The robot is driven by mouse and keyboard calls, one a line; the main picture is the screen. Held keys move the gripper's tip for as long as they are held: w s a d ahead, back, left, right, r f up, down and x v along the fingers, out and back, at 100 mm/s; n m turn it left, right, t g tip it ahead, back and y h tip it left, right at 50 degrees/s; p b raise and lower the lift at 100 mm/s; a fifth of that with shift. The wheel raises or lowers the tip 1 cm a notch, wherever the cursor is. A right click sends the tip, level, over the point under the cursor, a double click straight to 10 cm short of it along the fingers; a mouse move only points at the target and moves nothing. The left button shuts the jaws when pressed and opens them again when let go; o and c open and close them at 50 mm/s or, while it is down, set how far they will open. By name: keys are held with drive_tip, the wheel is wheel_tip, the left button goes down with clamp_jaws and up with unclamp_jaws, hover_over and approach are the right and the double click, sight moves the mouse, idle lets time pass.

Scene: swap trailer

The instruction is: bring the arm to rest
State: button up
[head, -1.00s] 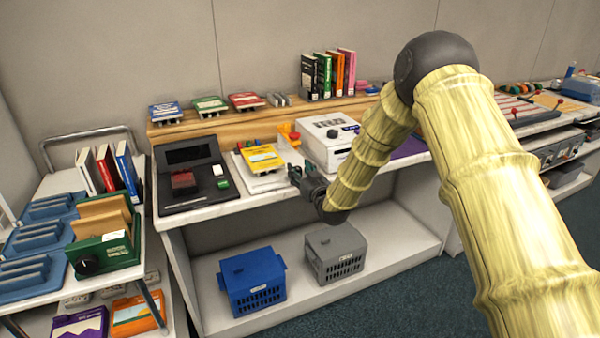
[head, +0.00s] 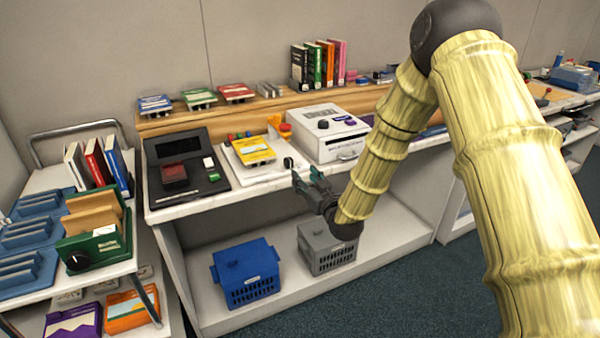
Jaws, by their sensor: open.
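My gripper (head: 303,180) is in the middle of the head view, at the end of my bent, yellow ringed arm. Its dark fingers are apart and nothing shows between them. It hangs in front of the white counter's (head: 210,203) front edge, to the right of and below the yellow book (head: 255,151). The book lies on a white stand on the counter. In the picture the gripper's wrist overlaps the grey crate (head: 318,262) on the lower shelf.
A black device (head: 186,165) and a white boxy machine (head: 326,133) stand on the counter. Books line the wooden ledge (head: 225,115) behind. A blue crate (head: 246,276) sits on the lower shelf. A cart (head: 140,230) with books stands left. Floor at lower right is clear.

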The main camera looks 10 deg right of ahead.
drive_tip(key=shift+s+d, duration=0.2)
drive_tip(key=shift+s, duration=0.5)
drive_tip(key=s+d+f+m+g+h+p, duration=0.15)
drive_tip(key=s+f+g, duration=0.25)
drive_tip(key=s+f, duration=0.8)
drive_tip(key=s+d+f+m+g+h+p, duration=0.1)
drive_tip(key=s+d+f+g+h+p, duration=0.3)
drive_tip(key=s+f, duration=0.75)
drive_tip(key=s+d+f+g, duration=0.1)
drive_tip(key=s+f+g, duration=0.1)
drive_tip(key=s, duration=0.8)
drive_tip(key=s+d+f+m+g, duration=0.1)
drive_tip(key=s+g, duration=0.3)
drive_tip(key=s, duration=0.7)
drive_tip(key=s+d+f+g, duration=0.2)
drive_tip(key=s+f+g, duration=0.1)
drive_tip(key=s, duration=0.7)
drive_tip(key=shift+s+f+p, duration=0.25)
drive_tip(key=shift+f+p, duration=0.15)
drive_tip(key=shift+f, duration=0.1)
